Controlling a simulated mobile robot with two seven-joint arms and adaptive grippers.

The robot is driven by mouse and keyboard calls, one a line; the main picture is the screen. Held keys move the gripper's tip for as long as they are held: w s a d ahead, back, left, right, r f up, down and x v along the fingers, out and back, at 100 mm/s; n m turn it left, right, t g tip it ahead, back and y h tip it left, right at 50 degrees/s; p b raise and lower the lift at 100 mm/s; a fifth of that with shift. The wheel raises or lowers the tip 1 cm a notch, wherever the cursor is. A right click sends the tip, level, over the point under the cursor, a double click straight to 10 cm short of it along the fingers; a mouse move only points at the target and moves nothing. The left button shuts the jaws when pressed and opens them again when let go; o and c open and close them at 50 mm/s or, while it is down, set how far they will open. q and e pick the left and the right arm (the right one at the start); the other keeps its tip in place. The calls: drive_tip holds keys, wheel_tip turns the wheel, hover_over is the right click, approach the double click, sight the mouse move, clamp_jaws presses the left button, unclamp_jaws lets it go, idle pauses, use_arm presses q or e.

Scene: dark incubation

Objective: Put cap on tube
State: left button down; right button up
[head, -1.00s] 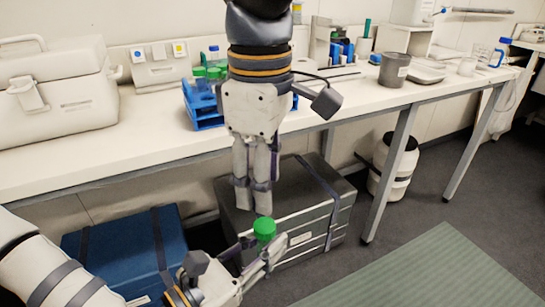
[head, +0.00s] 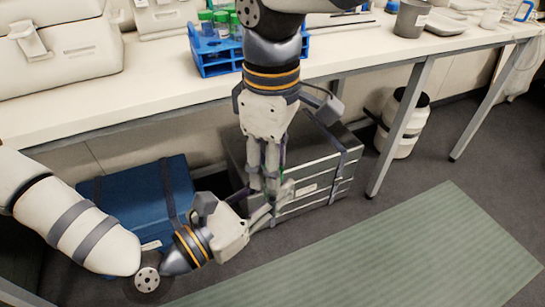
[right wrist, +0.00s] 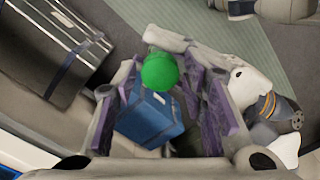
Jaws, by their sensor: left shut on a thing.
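A round green cap (right wrist: 160,71) shows in the right wrist view, at the tips of my left gripper, which is shut on it. In the head view my left gripper (head: 272,203) reaches in from the left at low height, and the cap is hidden there. My right gripper (head: 263,182) points down directly above my left fingertips. In the right wrist view its purple-padded fingers stand apart on either side of the cap, with no clear contact. I cannot make out a tube in either gripper.
A blue rack (head: 215,65) with green-capped tubes (head: 222,20) stands on the white bench (head: 140,88). A blue box (head: 135,205) and a dark grey case (head: 318,195) lie on the floor below. A white canister (head: 402,125) stands farther right. The green mat (head: 390,255) is clear.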

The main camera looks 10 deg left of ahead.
clamp_jaws()
drive_tip(key=o, duration=0.5)
unclamp_jaws()
wheel_tip(320, 180, up, 12)
drive_tip(key=shift+r, duration=0.1)
